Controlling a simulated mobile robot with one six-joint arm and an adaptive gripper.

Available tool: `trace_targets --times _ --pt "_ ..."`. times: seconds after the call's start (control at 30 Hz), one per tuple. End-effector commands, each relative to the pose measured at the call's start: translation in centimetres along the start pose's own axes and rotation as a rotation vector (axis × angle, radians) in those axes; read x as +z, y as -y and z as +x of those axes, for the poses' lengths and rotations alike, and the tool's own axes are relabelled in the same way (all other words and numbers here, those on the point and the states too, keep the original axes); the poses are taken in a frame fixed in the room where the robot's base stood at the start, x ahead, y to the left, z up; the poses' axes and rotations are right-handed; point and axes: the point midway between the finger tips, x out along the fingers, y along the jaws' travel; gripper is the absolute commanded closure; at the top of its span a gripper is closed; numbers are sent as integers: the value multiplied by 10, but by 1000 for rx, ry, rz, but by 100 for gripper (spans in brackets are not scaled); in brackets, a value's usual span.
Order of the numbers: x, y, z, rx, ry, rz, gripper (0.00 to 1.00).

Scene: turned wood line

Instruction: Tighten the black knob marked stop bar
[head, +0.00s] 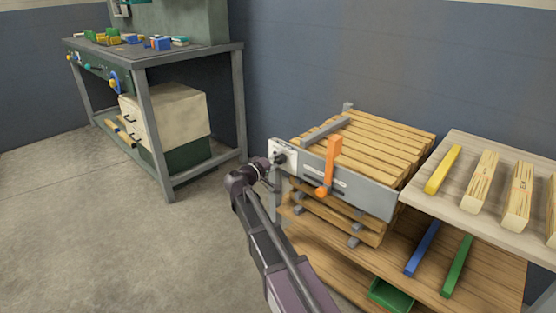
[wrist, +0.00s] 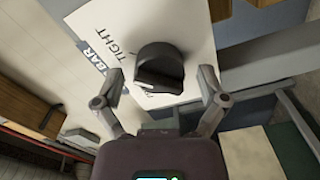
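The black knob (wrist: 160,66) sits on a white plate (wrist: 112,22) in the wrist view. The plate's printing reads "BAR" on a blue-grey label and "TIGHT"; the rest of the label is cut off or hidden. My gripper (wrist: 161,76) is open, with one finger on each side of the knob and a visible gap to it on both sides. In the head view, the white plate (head: 276,147) is at the left end of a grey metal bar, and my gripper (head: 272,164) is right in front of it, largely hiding the knob.
An orange lever (head: 333,160) stands on the grey bar (head: 365,193), right of the plate. Stacked wooden slats (head: 375,140) lie behind. A shelf (head: 480,152) with wood pieces is at right. A grey workbench (head: 165,50) stands at back left; the floor between is clear.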

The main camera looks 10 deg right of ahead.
Motion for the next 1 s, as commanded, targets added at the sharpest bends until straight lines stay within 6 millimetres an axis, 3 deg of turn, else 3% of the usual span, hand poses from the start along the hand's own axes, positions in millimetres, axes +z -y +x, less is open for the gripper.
trace_targets --times 0.47,0.67,1.0 --pt "1 0 -9 -1 -1 0 7" --pt "1 0 -30 -1 -1 0 7" --pt "0 0 -82 -1 -2 0 7"
